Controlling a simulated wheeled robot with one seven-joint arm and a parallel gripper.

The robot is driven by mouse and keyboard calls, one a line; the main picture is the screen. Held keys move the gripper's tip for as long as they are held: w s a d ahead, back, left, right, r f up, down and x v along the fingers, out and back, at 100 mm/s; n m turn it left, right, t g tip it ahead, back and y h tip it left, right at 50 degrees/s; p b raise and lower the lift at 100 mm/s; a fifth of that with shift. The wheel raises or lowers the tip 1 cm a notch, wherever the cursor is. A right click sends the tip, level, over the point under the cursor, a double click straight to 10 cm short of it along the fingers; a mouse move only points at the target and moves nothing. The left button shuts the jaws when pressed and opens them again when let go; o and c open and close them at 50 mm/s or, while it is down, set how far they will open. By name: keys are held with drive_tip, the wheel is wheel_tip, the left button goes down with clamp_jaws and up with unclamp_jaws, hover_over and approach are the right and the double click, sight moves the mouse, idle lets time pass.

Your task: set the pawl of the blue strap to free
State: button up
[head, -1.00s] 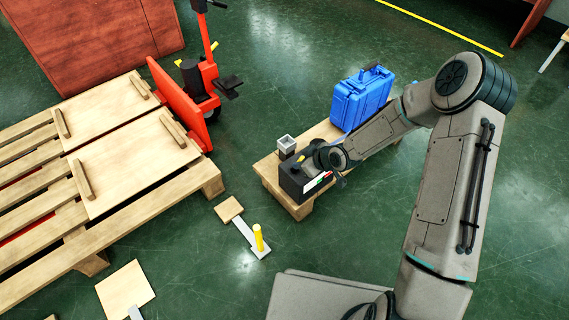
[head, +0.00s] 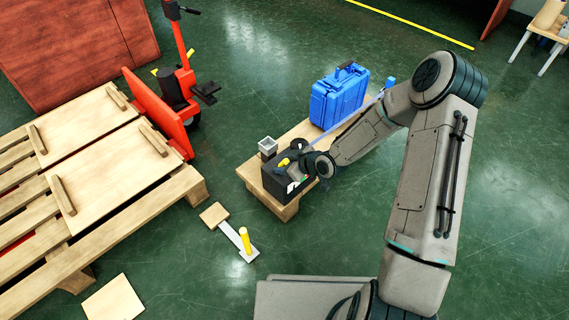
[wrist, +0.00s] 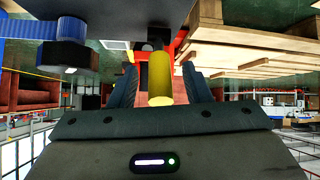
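A black ratchet box (head: 266,181) sits on the near end of a low wooden platform (head: 287,211). A short yellow handle (head: 283,162) sticks out of its top; I cannot tell its setting, or for sure that it is the pawl. The blue strap (head: 349,123) runs from the box area back past a blue case. In the wrist view a blue band (wrist: 30,27) shows at upper left. My gripper (wrist: 160,85) is open, its dark fingers on both sides of the yellow handle (wrist: 160,80), with a visible gap on each side.
The blue case (head: 338,97) stands on the platform behind the box. A grey square cup (head: 267,149) is beside the box. A yellow post (head: 244,240) on a floor plate stands in front. Wooden pallets (head: 100,170) and a red pallet jack (head: 160,110) are left.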

drive_tip(key=p+v, duration=0.5)
drive_tip(key=v, duration=0.9)
drive_tip(key=shift+p, duration=0.4)
drive_tip(key=shift+a+f, duration=0.1)
